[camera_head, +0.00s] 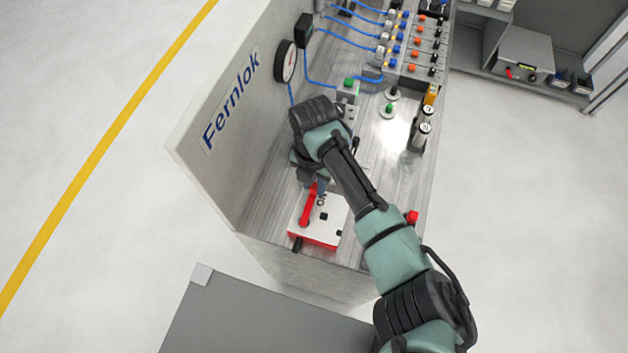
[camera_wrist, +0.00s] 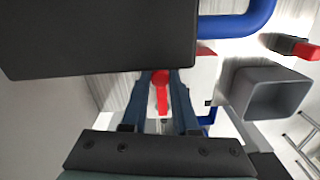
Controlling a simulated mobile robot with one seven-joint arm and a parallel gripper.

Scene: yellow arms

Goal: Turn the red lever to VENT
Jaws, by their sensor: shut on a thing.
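The red lever (camera_head: 307,210) lies across a white plate (camera_head: 328,222) on a red-edged box at the near end of the grey bench. My gripper (camera_head: 318,187) is over the lever's far end and hides part of it. In the wrist view the lever (camera_wrist: 161,92) is between the two blue-grey fingers (camera_wrist: 161,78), which are shut on it. Dark lettering beside the lever is partly covered, and I cannot read a VENT mark.
A panel marked Fernlok (camera_head: 230,100) with a round gauge (camera_head: 286,62) stands left of my arm. A red knob (camera_head: 411,217) is right of it. Cylinders (camera_head: 421,133) and blue-tubed valves (camera_head: 390,45) are farther back. The wrist view shows a grey square tube (camera_wrist: 272,92).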

